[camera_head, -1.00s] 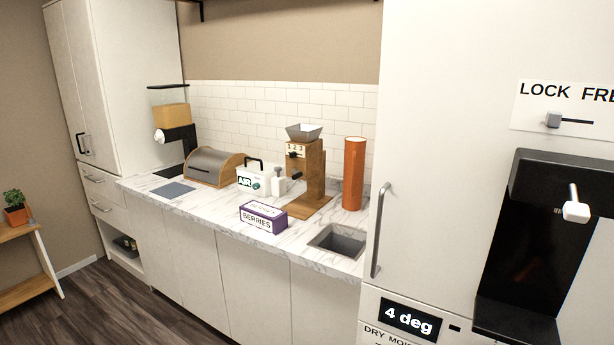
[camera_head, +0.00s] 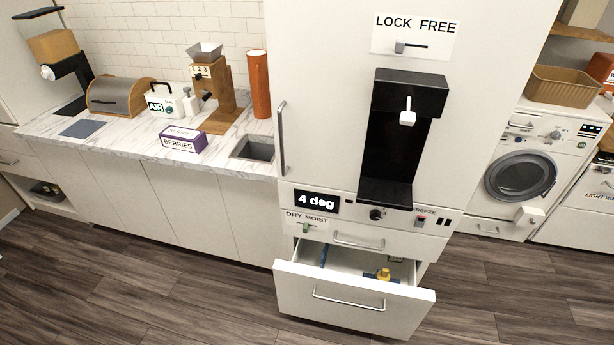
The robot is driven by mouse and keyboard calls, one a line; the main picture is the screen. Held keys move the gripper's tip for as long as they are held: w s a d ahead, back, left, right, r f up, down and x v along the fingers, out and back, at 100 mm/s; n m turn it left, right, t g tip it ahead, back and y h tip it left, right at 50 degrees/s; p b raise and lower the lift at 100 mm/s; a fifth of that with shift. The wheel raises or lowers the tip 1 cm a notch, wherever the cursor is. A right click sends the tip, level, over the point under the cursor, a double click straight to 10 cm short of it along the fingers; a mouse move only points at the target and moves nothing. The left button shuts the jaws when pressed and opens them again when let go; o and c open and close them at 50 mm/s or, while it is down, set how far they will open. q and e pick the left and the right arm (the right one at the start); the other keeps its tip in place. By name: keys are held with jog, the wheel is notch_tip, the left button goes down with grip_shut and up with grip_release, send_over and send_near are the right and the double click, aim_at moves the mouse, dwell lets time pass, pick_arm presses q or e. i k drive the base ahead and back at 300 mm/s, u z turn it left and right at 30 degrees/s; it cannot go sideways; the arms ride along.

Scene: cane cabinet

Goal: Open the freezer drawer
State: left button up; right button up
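The tall white fridge (camera_head: 327,110) stands in the middle of the head view, with a long vertical door handle (camera_head: 282,138) at its left edge. At its bottom, a white drawer (camera_head: 300,283) is pulled well out. Its front carries a curved bar handle (camera_head: 348,299). Inside lie a yellow and blue object (camera_head: 384,275) and a thin blue piece (camera_head: 323,256). Just above is a narrow front with its own handle (camera_head: 358,241), which looks shut. Neither gripper is in view.
A dispenser (camera_head: 400,135) is set in the fridge door. Below it are a "4 deg" display (camera_head: 316,202) and a "FREEZE" switch (camera_head: 420,223). A marble counter (camera_head: 110,145) runs left; a washer (camera_head: 520,175) stands right. The floor (camera_head: 170,285) before the drawer is clear.

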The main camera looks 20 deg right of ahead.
aim_at(338, 294)
jog(key=z, duration=0.85)
jog(key=k, duration=0.15)
jog(key=z, duration=0.2)
